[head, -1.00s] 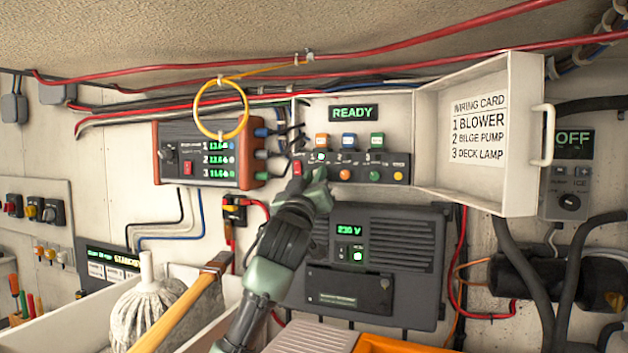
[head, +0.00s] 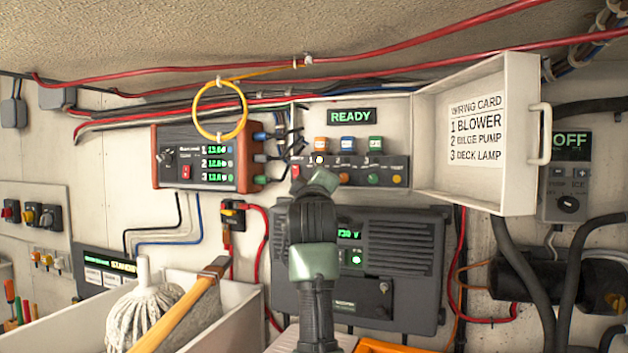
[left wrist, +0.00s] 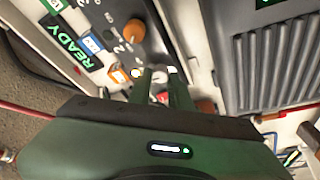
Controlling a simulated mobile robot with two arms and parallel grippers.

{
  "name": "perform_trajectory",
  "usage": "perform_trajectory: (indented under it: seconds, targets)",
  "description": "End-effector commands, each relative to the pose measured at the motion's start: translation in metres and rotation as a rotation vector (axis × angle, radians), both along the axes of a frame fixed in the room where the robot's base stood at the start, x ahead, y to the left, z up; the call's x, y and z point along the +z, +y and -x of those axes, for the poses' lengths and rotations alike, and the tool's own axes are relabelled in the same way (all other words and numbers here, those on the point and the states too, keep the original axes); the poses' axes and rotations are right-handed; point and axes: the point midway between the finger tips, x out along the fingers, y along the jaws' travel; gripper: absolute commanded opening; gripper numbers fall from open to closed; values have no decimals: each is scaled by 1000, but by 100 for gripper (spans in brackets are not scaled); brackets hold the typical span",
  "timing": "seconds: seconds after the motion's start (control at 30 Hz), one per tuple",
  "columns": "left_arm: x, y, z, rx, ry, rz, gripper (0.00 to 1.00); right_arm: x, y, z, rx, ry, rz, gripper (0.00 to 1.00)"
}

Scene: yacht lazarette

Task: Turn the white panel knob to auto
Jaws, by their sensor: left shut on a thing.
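The control panel (head: 362,170) is a dark strip of knobs and lamps under the READY display (head: 350,117). My left gripper (head: 318,180) is at its left part, hiding what it holds in the head view. In the left wrist view, the fingers (left wrist: 160,85) are closed around a small pale knob (left wrist: 158,74), which appears to be the white one. Its pointer and any auto mark cannot be read. A lit yellowish lamp (head: 320,160) sits just above the gripper. My right gripper is not in view.
An orange knob (head: 344,173) is close to the right of the gripper, and a red switch (head: 295,172) is to its left. The open wiring card door (head: 520,180) stands at the right. A charger box (head: 335,280) is below.

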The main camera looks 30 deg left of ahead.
Motion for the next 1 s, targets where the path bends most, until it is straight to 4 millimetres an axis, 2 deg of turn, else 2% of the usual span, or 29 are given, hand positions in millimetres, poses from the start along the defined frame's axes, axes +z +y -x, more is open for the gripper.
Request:
perform_trajectory:
  seconds: [0.67,0.7,0.73,0.77,1.0]
  targets:
    - [0,0,0,-1,-14,63,0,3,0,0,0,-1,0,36]
    - [0,0,0,-1,-14,63,30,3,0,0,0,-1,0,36]
    - [0,0,0,-1,-14,63,39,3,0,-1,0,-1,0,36]
    - [0,0,0,-1,-14,63,41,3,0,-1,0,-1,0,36]
    - [0,0,0,0,-15,62,41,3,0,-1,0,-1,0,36]
